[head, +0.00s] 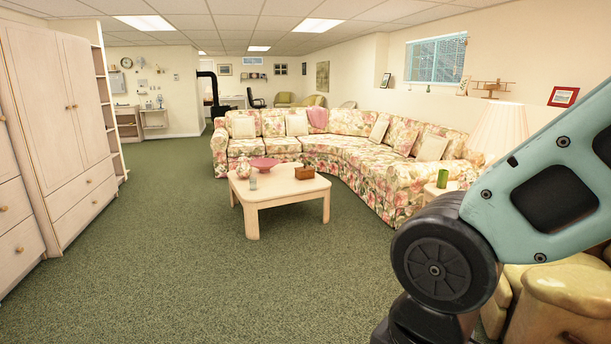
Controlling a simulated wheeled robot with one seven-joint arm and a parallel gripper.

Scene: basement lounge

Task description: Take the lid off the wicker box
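A small brown box (305,174) sits on the right part of the pale wooden coffee table (263,200). It looks like the wicker box, but it is too small in the head view to make out its weave or its lid. Part of my arm fills the right side of the view, well in front of the table. My gripper is not in view.
A pink bowl (264,164), a patterned vase (243,168) and a glass (253,183) share the table. A floral sectional sofa (340,148) curves behind it. A side table with a lamp (497,132) stands at right. Green carpet (190,250) in front is clear.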

